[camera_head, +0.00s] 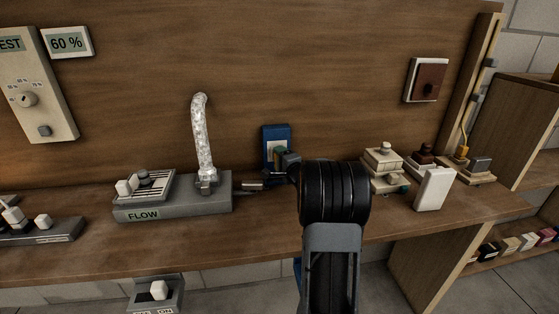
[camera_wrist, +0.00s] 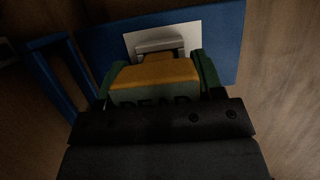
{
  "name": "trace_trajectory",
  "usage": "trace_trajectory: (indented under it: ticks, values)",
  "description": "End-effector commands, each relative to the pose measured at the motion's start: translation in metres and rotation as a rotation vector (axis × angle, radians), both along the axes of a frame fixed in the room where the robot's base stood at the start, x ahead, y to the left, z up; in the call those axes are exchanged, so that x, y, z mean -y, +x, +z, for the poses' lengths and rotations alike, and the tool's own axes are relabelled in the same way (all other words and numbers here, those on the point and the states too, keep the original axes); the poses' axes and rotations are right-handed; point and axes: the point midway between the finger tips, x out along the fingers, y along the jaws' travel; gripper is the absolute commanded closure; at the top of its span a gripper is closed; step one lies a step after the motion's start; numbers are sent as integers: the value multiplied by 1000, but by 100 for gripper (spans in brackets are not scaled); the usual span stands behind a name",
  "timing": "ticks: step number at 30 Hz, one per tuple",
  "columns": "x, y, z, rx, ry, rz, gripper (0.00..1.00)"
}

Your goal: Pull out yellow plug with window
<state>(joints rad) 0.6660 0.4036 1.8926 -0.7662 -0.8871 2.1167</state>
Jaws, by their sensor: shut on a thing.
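A yellow plug-like block (camera_wrist: 158,70) with dark lettering on its shaded near face sits in front of a white plate (camera_wrist: 188,35) on a blue panel (camera_wrist: 226,42). My gripper (camera_wrist: 155,82) is shut on this block, with green finger pieces along both sides. A grey bar shows on the plate just beyond the block. Whether the block is still seated in the plate cannot be told. An open blue frame (camera_wrist: 60,78) stands left of it. In the head view, my gripper (camera_head: 281,157) is at the blue panel (camera_head: 276,131), and my arm hides part of this area.
A grey FLOW unit (camera_head: 218,195) with a clear pipe (camera_head: 202,135) stands to the left on the wooden shelf (camera_head: 255,237). Beige blocks (camera_head: 382,160), a white upright plate (camera_head: 434,189) and a small yellow part (camera_head: 462,151) stand to the right.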

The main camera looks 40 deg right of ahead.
Motion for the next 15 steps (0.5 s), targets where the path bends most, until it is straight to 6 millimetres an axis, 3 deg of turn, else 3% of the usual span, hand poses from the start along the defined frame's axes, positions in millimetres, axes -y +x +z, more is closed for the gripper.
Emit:
trace_trajectory:
  ticks: [15]
  values:
    - [-5,-7,2,3,-2,3,81]
